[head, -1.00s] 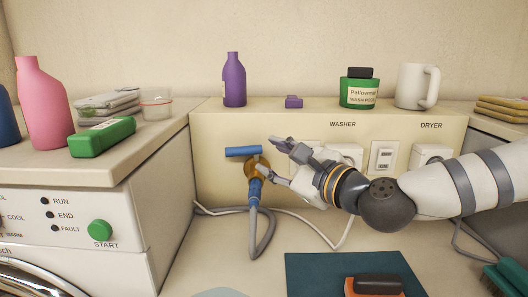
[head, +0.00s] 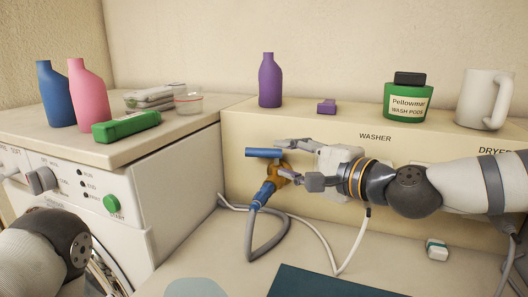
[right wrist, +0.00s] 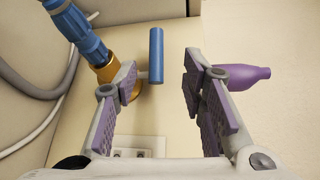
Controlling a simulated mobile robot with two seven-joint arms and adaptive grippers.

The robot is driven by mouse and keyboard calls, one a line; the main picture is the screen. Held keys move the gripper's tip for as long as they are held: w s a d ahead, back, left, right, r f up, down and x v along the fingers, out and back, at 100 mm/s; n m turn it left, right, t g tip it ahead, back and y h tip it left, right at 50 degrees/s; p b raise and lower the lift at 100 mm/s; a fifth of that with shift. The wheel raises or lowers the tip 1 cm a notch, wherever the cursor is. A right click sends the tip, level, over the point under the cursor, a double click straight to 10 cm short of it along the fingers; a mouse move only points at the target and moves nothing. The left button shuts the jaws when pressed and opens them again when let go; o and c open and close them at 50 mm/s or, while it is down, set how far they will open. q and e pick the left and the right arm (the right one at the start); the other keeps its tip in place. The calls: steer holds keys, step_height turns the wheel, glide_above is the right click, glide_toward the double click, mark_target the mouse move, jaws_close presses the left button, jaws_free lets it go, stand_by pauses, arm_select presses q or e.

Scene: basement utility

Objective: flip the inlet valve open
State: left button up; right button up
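The inlet valve has a brass body (head: 279,174) low on the cream wall box under the WASHER label, with a blue bar handle (head: 263,153) lying level above it. In the right wrist view the handle (right wrist: 156,55) reaches down between the fingertips, and the brass body (right wrist: 107,72) is partly behind the left finger. My right gripper (head: 281,160) is open, with its upper finger by the handle's right end and its lower finger by the brass body. I cannot tell whether a finger touches. In the right wrist view the gripper (right wrist: 160,62) holds nothing. My left gripper is out of view.
A blue connector (head: 263,194) and grey hose (head: 250,240) hang below the valve. A purple bottle (head: 270,82), purple block (head: 327,106), green jar (head: 407,100) and white mug (head: 484,98) stand on the ledge above. The washer (head: 165,185) is at left. A small box (head: 437,250) lies on the counter.

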mark_target(259, 153)
steer(key=b+x, duration=0.1)
steer(key=x, duration=0.2)
steer(key=b+x, duration=0.1)
steer(key=x, duration=0.3)
steer(key=f+b+x, duration=0.1)
steer(key=x, duration=0.3)
steer(key=shift+a, duration=0.1)
steer(key=shift+a+r, duration=0.1)
steer(key=shift+a, duration=0.05)
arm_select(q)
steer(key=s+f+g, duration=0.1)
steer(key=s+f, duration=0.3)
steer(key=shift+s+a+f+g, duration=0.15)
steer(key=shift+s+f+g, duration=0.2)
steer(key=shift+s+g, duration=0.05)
arm_select(e)
steer(key=shift+w+r, duration=0.1)
steer(key=shift+r, duration=0.05)
steer(key=shift+c, duration=0.6)
jaws_close()
